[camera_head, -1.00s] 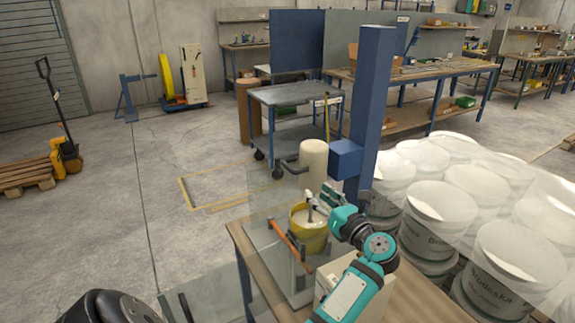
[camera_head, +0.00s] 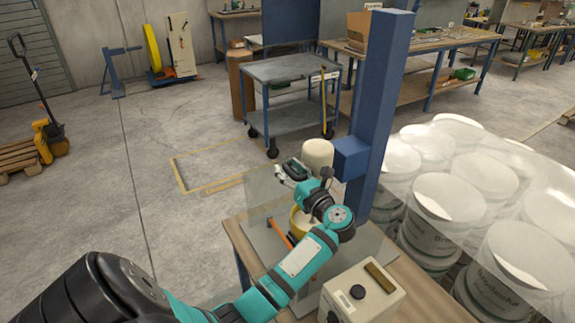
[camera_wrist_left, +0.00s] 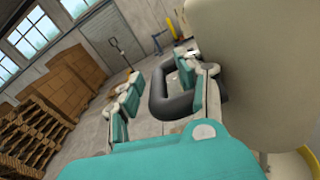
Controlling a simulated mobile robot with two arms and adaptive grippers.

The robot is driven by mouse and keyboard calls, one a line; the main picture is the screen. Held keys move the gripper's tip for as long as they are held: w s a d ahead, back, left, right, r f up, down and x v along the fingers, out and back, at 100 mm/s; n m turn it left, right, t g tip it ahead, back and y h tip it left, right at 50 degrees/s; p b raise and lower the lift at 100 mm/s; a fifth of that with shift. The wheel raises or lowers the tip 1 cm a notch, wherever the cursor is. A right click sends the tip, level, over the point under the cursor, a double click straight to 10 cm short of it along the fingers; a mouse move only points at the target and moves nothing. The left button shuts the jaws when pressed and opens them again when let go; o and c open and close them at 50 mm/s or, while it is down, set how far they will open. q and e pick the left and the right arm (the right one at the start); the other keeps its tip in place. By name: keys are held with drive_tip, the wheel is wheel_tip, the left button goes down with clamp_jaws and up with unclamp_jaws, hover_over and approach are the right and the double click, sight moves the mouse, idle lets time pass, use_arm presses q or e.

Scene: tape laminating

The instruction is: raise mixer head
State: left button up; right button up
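The mixer has a blue column (camera_head: 381,110) and a cream cylindrical head (camera_head: 318,153). In the left wrist view the head (camera_wrist_left: 265,75) fills the right side, with a dark loop handle (camera_wrist_left: 158,98) beside it. My left gripper (camera_head: 292,171) is at the left of the head, by the handle. In the wrist view its teal fingers (camera_wrist_left: 160,95) are wide apart, with part of the handle between them. I cannot tell whether they touch it. A yellow bucket (camera_head: 296,222) stands below the head, mostly hidden by my left arm. My right gripper is out of view.
A control box (camera_head: 362,297) with a black knob sits on the mixer's wooden table (camera_head: 405,285). White buckets under clear wrap (camera_head: 450,195) stand close on the right. A grey cart (camera_head: 290,70) stands behind.

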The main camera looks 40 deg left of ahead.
use_arm(q)
drive_tip(key=shift+s+d+r, duration=0.1)
drive_tip(key=shift+d, duration=0.05)
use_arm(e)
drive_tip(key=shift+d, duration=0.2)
use_arm(q)
drive_tip(key=shift+c, duration=0.6)
clamp_jaws()
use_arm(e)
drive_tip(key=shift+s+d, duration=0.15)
